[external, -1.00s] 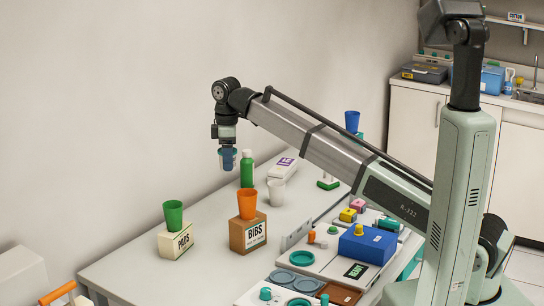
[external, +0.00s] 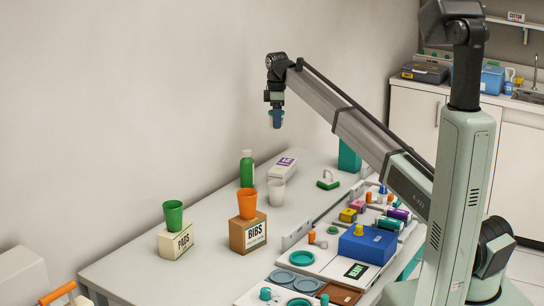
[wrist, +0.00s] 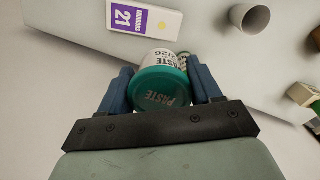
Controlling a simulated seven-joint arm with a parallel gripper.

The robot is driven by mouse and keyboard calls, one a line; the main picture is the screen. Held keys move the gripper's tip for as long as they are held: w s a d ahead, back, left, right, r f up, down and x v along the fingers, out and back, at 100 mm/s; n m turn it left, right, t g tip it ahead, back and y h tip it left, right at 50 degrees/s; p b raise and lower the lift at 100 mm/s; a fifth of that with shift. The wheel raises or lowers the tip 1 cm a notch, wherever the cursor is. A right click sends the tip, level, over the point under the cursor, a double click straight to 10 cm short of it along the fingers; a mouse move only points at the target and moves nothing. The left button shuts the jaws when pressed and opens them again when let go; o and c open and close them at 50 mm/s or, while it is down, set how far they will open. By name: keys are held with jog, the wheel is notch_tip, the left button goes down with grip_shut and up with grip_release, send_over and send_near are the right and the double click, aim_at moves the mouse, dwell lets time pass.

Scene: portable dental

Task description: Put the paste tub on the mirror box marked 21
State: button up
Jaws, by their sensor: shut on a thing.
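The paste tub (wrist: 161,88) is white with a teal lid reading PASTE. My gripper (wrist: 163,88) is shut on it, one blue finger at each side. In the external view my gripper (external: 276,117) holds the tub in the air, well above the table, with the fingers covering much of it. The mirror box marked 21 (wrist: 146,17) is white with a purple label and a yellow dot, lying flat beyond the tub in the wrist view. In the external view the box (external: 284,168) lies on the table below my gripper, with nothing on top.
A white cup (external: 276,192) and a green bottle (external: 247,170) stand near the box. An orange cup (external: 247,204) is on the BIBS box (external: 248,234), a green cup (external: 173,213) on the PADS box (external: 176,242). Trays with small parts fill the right side.

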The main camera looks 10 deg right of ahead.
jog(key=w+d, duration=0.3)
send_over(283, 165)
notch_tip(283, 165, down, 5)
jog(key=shift+w+f, duration=0.1)
jog(key=shift+f, duration=5)
jog(key=shift+f, duration=0.15)
jog(key=o, duration=1.1)
notch_tip(283, 165, up, 12)
jog(key=shift+r, duration=0.15)
